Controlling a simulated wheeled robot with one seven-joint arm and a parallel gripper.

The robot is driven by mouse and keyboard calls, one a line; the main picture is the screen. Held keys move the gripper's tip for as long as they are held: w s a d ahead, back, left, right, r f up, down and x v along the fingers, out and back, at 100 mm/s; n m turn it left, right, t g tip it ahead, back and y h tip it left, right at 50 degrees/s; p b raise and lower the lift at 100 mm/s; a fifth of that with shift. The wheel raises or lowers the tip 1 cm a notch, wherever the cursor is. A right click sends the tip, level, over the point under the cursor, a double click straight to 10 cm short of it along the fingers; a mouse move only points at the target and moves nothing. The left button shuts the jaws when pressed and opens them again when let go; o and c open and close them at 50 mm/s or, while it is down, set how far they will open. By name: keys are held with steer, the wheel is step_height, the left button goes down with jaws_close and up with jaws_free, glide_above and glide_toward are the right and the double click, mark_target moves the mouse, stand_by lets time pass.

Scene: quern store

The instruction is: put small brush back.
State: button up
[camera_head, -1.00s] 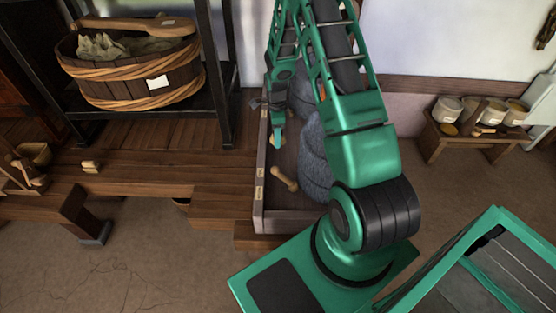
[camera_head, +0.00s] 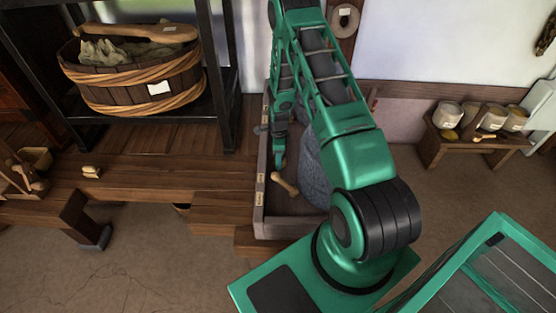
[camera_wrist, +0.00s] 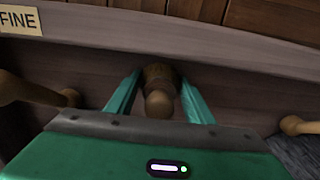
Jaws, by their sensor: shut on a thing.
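My gripper (camera_wrist: 160,100) is shut on a wooden-handled thing (camera_wrist: 158,78), which looks like the small brush. I see its rounded knob between the two green fingers; any bristles are hidden. In the head view my gripper (camera_head: 280,163) is low inside a grey-brown wooden tray (camera_head: 260,215), near its left wall. The wrist view shows the tray wall (camera_wrist: 170,45) just beyond the fingers. I cannot tell whether the held thing touches the tray.
A wooden handle (camera_head: 285,184) lies in the tray near my gripper, with a grey round stone (camera_head: 315,172) to the right. The wrist view shows wooden handles at left (camera_wrist: 30,92) and right (camera_wrist: 298,125). A FINE label (camera_wrist: 20,19) is on the rim.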

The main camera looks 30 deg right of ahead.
steer(key=shift+f, duration=0.2)
steer(key=o, duration=1.1)
steer(key=shift+d, duration=0.1)
step_height(320, 180, up, 13)
steer(key=shift+f, duration=0.1)
steer(key=s+r+n+h, duration=0.1)
steer(key=s+r+n, duration=0.5)
steer(key=r, duration=0.6)
steer(key=s+r+n, duration=0.3)
steer(key=s+r, duration=0.5)
steer(key=r, duration=0.4)
steer(key=s+a+r+n, duration=0.1)
steer(key=s+r+n, duration=0.2)
steer(key=s, duration=0.4)
steer(key=s+a+r+n, duration=0.2)
steer(key=s+r+n, duration=0.1)
steer(key=s, duration=0.5)
steer(key=s+a+r+n+y, duration=0.1)
steer(key=s+a+r+n, duration=0.1)
steer(key=s, duration=0.5)
steer(key=shift+s+r+n, duration=0.25)
steer(key=shift+r+n, duration=0.35)
steer(key=shift+n, duration=0.1)
